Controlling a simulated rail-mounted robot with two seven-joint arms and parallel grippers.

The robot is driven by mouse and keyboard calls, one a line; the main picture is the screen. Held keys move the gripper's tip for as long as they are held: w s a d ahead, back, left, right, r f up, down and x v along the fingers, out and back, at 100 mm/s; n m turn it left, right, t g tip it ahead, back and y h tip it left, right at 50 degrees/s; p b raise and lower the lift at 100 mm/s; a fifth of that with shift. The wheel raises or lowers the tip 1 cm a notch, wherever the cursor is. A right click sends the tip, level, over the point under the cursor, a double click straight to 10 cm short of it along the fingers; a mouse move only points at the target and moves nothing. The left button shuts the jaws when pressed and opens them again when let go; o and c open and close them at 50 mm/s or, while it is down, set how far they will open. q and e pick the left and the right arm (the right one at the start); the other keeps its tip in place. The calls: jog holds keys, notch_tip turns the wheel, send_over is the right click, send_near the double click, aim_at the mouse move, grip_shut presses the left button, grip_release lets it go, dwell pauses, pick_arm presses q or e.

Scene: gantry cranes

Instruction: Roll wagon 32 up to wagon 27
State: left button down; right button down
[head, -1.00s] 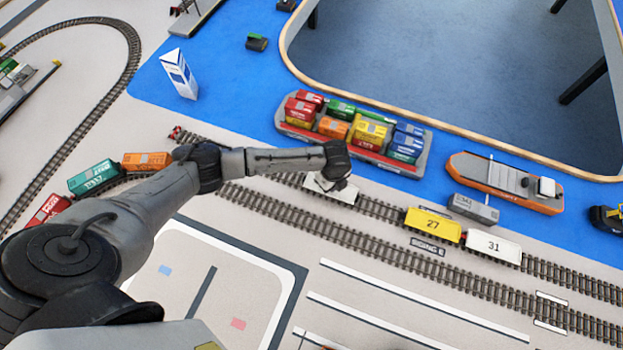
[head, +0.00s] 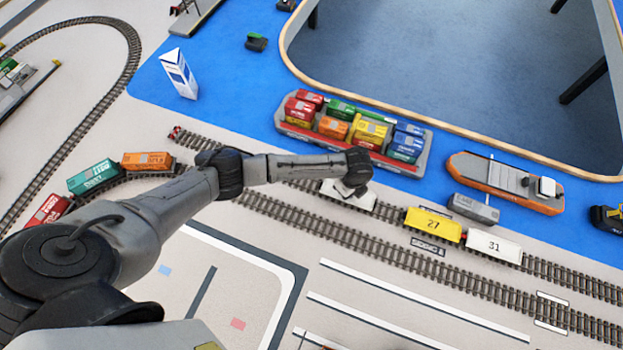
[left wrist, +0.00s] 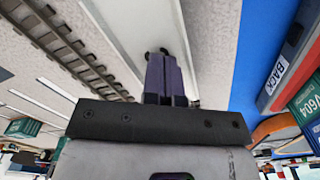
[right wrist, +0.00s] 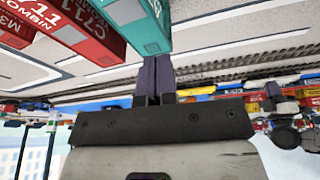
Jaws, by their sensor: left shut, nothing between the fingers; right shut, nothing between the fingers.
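A white wagon (head: 362,203), its number hidden, stands on the upper track, left of yellow wagon 27 (head: 433,224) with a gap of bare track between them. White wagon 31 (head: 493,247) stands close on the right of wagon 27. My left gripper (head: 352,190) is over the white wagon and partly covers it. In the left wrist view its closed fingers (left wrist: 164,62) point at a pale surface, seemingly the wagon (left wrist: 135,35); contact cannot be told. My right gripper (right wrist: 153,68) shows only in its wrist view, shut and empty.
A container barge (head: 420,165) and an orange ship (head: 470,172) lie on the blue area behind the track. A grey block (head: 473,208) stands beside the track behind wagon 27. Orange (head: 147,160) and teal (head: 93,177) wagons stand at left.

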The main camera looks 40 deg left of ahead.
aim_at(372, 202)
pick_arm(q)
jog(key=shift+w+d+b, duration=0.15)
jog(key=shift+w+d, duration=0.2)
jog(key=shift+d, duration=0.6)
jog(key=shift+w+d+b, duration=0.15)
jog(key=shift+w+d, duration=0.15)
jog(key=shift+d, duration=0.6)
pick_arm(e)
jog(key=shift+f, duration=0.3)
pick_arm(q)
jog(key=shift+w+d+b, duration=0.25)
jog(key=shift+w+d, duration=0.1)
jog(key=shift+d, duration=0.55)
jog(key=shift+w+d+b, duration=0.25)
jog(key=shift+w+d, duration=0.1)
jog(key=shift+d, duration=0.55)
pick_arm(e)
jog(key=shift+f, duration=0.55)
pick_arm(q)
jog(key=shift+r, duration=0.1)
pick_arm(e)
jog(key=shift+r, duration=0.2)
